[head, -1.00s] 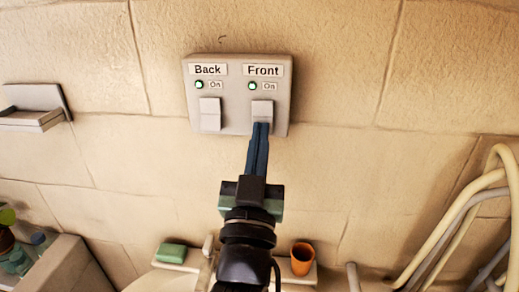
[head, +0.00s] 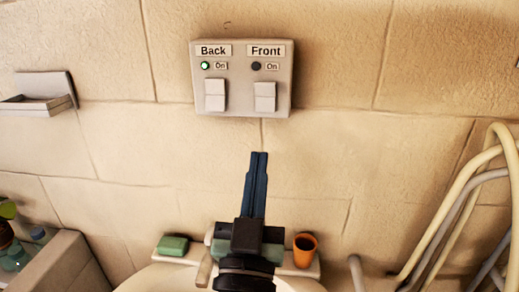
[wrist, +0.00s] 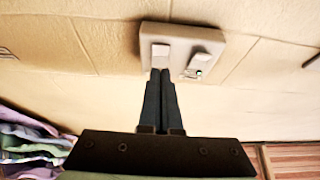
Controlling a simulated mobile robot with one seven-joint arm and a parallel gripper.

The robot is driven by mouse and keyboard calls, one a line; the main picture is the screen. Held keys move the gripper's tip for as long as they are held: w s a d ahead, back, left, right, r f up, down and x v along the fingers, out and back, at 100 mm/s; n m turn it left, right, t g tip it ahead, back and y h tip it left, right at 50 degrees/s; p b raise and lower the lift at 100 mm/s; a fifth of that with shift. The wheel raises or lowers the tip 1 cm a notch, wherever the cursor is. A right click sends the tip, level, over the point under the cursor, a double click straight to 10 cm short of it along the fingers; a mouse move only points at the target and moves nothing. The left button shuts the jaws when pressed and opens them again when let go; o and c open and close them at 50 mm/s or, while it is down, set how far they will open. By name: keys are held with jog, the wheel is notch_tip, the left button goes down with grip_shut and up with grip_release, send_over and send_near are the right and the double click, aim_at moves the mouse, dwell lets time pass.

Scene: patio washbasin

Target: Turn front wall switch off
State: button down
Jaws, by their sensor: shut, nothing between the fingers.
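The switch box (head: 242,108) is on the wall, with a Back and a Front rocker side by side. The Front switch (head: 265,97) is on the right in the head view, and its lamp (head: 256,66) is dark. The Back switch (head: 215,96) is on the left, and its lamp (head: 205,66) is lit green. My gripper (head: 259,154) is shut and empty, below the box and apart from the Front switch in the head view. In the wrist view the closed fingers (wrist: 160,72) point up toward the box (wrist: 180,35).
Below are a washbasin ledge with a green soap (head: 173,245) and an orange cup (head: 304,249). A small wall shelf (head: 40,98) is at left. Pale hoses (head: 455,200) hang at right. The wall around the box is clear.

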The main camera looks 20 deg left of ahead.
jog(key=s+f, duration=0.1)
jog(key=s+f+b, duration=0.1)
jog(key=shift+s+d+f, duration=0.3)
jog(key=shift+d, duration=0.05)
jog(key=shift+s+r, duration=0.1)
jog(key=s+d+r+m+t+h+p, duration=0.1)
jog(key=d+r, duration=0.3)
jog(key=r, duration=0.6)
jog(key=s+d+r+m+t+h+p, duration=0.1)
jog(key=s+d+r+t+h+p, duration=0.1)
jog(key=d+r, duration=0.3)
jog(key=s+d+r+m+t+h+p, duration=0.1)
jog(key=d+r, duration=0.4)
jog(key=r, duration=0.9)
jog(key=shift+s+r+t+h+p, duration=0.3)
jog(key=shift+s+t+h+p, duration=0.15)
jog(key=shift+s+h, duration=0.6)
jog(key=shift+w, duration=0.15)
